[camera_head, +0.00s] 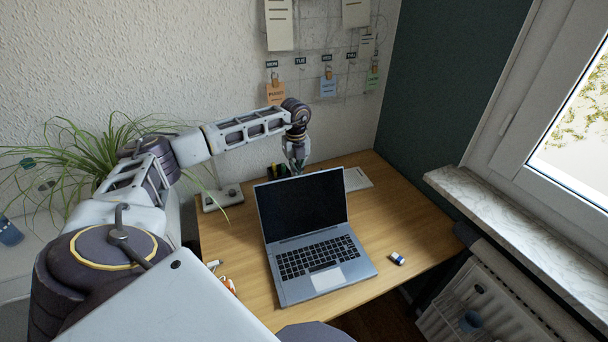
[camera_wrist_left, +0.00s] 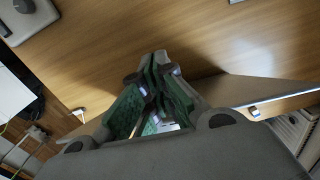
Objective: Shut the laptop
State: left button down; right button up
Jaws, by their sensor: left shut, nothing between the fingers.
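The laptop (camera_head: 312,254) stands open on the wooden desk. Its dark screen (camera_head: 301,206) is raised and leans back, and its keyboard faces the front. My left gripper (camera_head: 297,167) is behind the screen, close to its top edge. It is shut and empty; in the left wrist view its green-padded fingers (camera_wrist_left: 160,90) are together. The screen hides what is directly behind it, so I cannot tell whether the fingertips touch the lid. My right gripper is in neither view.
A small blue and white eraser (camera_head: 397,258) lies right of the laptop. A grey stand (camera_head: 222,197) and a pen holder (camera_head: 278,171) are behind it at the left. Paper (camera_head: 356,179) lies at the back right. The desk's right part is mostly clear.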

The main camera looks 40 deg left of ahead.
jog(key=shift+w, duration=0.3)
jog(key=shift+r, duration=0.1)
